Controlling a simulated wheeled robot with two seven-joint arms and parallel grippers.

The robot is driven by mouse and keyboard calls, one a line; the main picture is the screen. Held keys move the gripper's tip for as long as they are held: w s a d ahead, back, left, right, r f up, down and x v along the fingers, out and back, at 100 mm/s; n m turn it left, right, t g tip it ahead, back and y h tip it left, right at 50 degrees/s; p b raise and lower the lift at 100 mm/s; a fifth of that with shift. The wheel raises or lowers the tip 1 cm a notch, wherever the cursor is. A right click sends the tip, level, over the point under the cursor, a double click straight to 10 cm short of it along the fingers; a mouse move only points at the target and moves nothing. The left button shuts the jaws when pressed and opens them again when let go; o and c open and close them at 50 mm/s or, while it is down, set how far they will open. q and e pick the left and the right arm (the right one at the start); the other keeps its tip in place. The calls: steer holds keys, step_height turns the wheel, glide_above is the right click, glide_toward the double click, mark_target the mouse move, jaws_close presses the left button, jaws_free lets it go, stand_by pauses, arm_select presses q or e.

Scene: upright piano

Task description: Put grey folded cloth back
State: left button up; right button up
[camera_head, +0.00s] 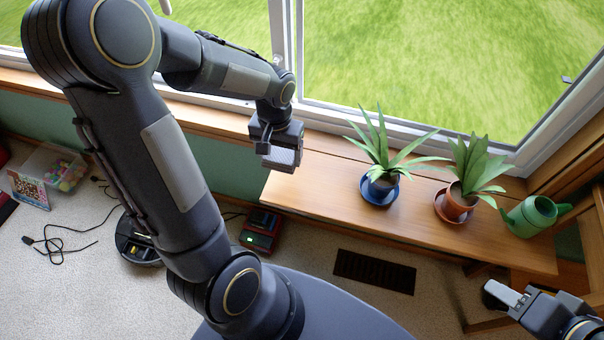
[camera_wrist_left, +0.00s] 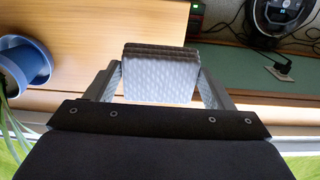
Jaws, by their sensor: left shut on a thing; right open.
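The grey folded cloth (camera_wrist_left: 160,78) is between the two fingers of my left gripper (camera_wrist_left: 160,88) in the left wrist view, with its layered edge on the far side. In the head view the cloth (camera_head: 281,158) hangs under my left gripper (camera_head: 276,145), by the left end of the wooden bench. My left gripper is shut on it. I cannot tell if the cloth touches the bench top (camera_head: 325,187). My right gripper (camera_head: 515,303) is at the lower right of the head view, open, with no thing seen in it.
A plant in a blue pot (camera_head: 381,188), a plant in a terracotta pot (camera_head: 457,202) and a green watering can (camera_head: 534,215) stand on the bench. Its left end is bare. The window (camera_head: 430,60) is behind. A red device (camera_head: 261,230) and a floor vent (camera_head: 374,271) are below.

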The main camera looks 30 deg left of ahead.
arm_select(q)
steer(key=w+d+f, duration=0.1)
steer(key=f, duration=0.1)
steer(key=w+d+f+b, duration=0.1)
steer(key=f, duration=0.1)
steer(key=w+d+f, duration=0.1)
steer(key=d+f, duration=0.1)
steer(key=shift+d, duration=0.1)
steer(key=shift+w+d+f+b, duration=0.15)
steer(key=shift+f+b, duration=0.4)
steer(key=shift+f, duration=1.1)
steer(key=shift+f, duration=0.1)
steer(key=o, duration=0.9)
